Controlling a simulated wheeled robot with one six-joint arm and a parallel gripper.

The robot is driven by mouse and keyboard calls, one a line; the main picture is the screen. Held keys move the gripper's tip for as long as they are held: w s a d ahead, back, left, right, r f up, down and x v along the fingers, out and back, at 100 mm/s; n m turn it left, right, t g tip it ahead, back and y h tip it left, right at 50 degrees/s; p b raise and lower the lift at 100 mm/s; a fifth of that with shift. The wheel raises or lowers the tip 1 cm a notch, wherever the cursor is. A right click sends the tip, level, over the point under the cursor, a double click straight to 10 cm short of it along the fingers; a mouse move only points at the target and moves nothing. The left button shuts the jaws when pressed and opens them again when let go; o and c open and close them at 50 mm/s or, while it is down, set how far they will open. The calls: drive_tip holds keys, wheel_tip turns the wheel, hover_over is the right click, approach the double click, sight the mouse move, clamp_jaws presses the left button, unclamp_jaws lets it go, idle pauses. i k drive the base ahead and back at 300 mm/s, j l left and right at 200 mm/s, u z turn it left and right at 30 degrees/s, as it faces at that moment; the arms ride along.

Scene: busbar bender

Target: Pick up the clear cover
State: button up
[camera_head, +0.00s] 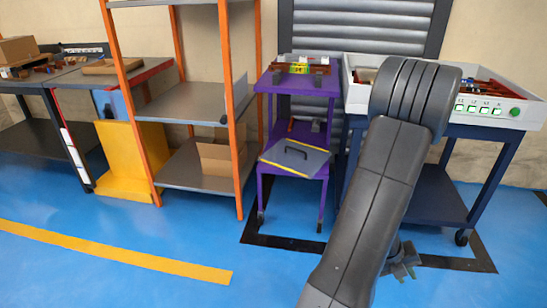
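A flat greyish, see-through-looking panel with a yellow border and a black handle (296,157) rests tilted on the lower part of the purple cart (322,170); it looks like the clear cover. My gripper (404,270) hangs low over the blue floor, to the right of the cart and well apart from the panel. My arm hides part of the gripper, and it is too small to tell whether its fingers are open or shut.
The orange-framed shelf (188,101) stands left of the cart, with a cardboard box (220,158) on its lower shelf. A dark blue cart (440,195) carries a white control box (498,107) on the right. The blue floor in front is clear.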

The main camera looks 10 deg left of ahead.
sight(301, 159)
drive_tip(key=i+u, duration=0.25)
drive_tip(key=u, duration=0.2)
drive_tip(key=i+l+u, duration=0.2)
drive_tip(key=u, duration=0.25)
drive_tip(key=i+l+u, duration=0.15)
drive_tip(key=u, duration=0.3)
drive_tip(key=i+l+u, duration=0.15)
drive_tip(key=l+u, duration=0.15)
drive_tip(key=u, duration=0.15)
drive_tip(key=i+l, duration=0.15)
drive_tip(key=l, duration=0.2)
drive_tip(key=i+l+u, duration=0.1)
drive_tip(key=l, duration=0.2)
drive_tip(key=i+l, duration=0.1)
drive_tip(key=l, duration=0.25)
drive_tip(key=i+l+u, duration=0.15)
drive_tip(key=l, duration=0.2)
drive_tip(key=i+l, duration=0.1)
drive_tip(key=l, duration=0.25)
